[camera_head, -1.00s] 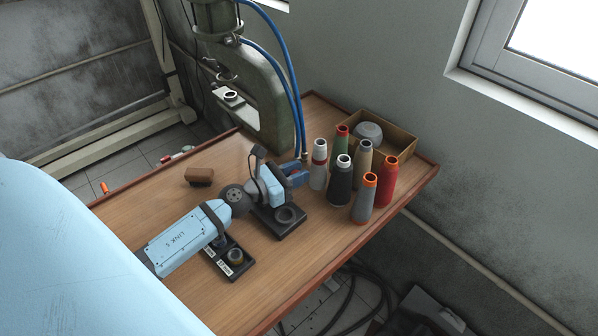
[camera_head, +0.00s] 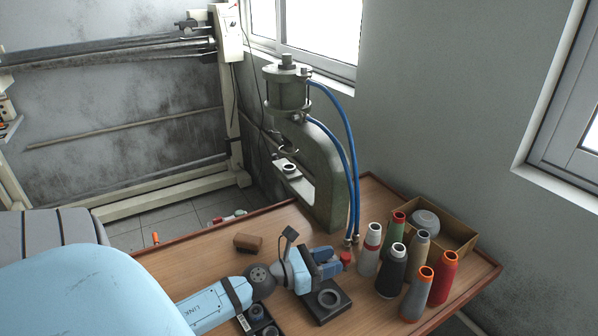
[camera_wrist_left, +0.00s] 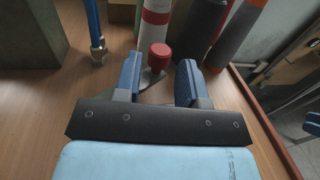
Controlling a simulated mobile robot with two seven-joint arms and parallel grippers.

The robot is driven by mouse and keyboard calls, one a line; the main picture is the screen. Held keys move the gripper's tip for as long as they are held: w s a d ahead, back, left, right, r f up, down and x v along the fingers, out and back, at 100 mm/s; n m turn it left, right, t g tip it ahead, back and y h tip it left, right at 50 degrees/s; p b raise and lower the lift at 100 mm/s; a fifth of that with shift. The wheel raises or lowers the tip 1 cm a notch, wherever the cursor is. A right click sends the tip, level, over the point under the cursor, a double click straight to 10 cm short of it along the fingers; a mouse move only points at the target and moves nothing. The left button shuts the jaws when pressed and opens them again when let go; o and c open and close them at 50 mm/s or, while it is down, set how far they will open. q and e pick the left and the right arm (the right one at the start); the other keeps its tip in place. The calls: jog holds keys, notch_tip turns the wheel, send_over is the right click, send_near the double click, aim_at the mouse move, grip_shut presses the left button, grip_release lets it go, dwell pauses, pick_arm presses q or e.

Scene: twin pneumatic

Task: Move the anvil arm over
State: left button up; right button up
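The green-grey pneumatic press (camera_head: 325,175) stands at the back of the wooden table. A small platform with a dark ring (camera_head: 290,168), perhaps the anvil arm, juts left from its frame under the ram. A red knob (camera_head: 346,259) is just off the fingertips. In the left wrist view the knob (camera_wrist_left: 159,56) shows between and slightly beyond the open fingers (camera_wrist_left: 160,72); I see no contact. My right gripper is not in view.
Several thread cones (camera_head: 392,268) stand close right of the left gripper, before a cardboard box (camera_head: 455,233). Blue hoses (camera_head: 353,180) run down beside the press. A brown brush (camera_head: 248,242) and black die blocks (camera_head: 325,301) lie on the table. The table's left part is mostly clear.

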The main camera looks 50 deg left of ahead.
pick_arm(q)
jog(key=b+v, duration=0.2)
jog(key=v, duration=0.6)
jog(key=shift+f+b, duration=0.15)
jog(key=shift+b, duration=0.25)
jog(key=shift+s+a, duration=0.25)
jog(key=shift+s, duration=0.35)
